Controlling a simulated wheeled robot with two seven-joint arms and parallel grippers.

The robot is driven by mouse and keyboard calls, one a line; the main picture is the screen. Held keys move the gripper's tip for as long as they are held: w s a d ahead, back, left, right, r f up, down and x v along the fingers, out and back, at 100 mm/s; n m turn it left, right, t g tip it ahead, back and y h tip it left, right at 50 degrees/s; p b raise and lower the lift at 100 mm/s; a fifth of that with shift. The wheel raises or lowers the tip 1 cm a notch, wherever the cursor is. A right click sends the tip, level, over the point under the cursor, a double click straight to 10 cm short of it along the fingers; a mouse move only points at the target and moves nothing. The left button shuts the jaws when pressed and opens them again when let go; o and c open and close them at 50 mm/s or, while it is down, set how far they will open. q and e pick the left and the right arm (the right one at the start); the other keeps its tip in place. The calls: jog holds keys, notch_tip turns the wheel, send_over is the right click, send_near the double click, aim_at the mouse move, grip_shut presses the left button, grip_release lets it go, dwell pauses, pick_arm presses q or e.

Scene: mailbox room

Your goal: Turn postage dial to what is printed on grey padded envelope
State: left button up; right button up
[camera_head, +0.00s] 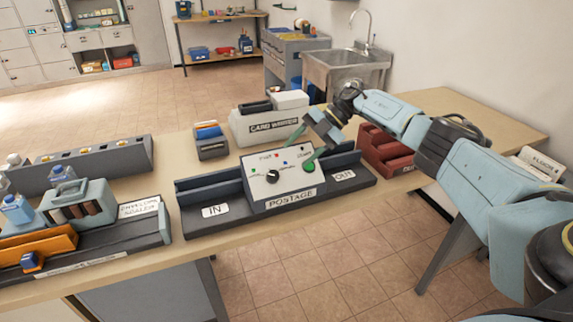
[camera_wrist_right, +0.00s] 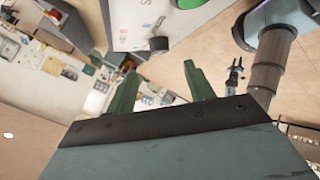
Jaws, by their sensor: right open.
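The postage machine (camera_head: 289,203) stands on the table between a tray marked IN and a tray marked OUT. Its sloped white face carries a black dial (camera_head: 272,176), a green button (camera_head: 309,166) and small coloured marks around the dial. My right gripper (camera_head: 306,147) is open and empty above the upper right of the face, close to the green button. In the right wrist view, the black dial (camera_wrist_right: 158,43) and green button (camera_wrist_right: 191,3) lie beyond my green fingers (camera_wrist_right: 162,80). The dial's setting is too small to read. I cannot make out a grey padded envelope. My left gripper is out of view.
A card printer-like machine (camera_head: 266,127) stands behind the postage machine, with red trays (camera_head: 384,150) at its right. The envelope sealer (camera_head: 138,208) and a long grey rack (camera_head: 95,160) fill the left. Bare table shows at the back right.

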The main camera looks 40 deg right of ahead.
jog(key=v, duration=0.5)
jog(key=shift+d+r, duration=0.15)
dwell(0.3)
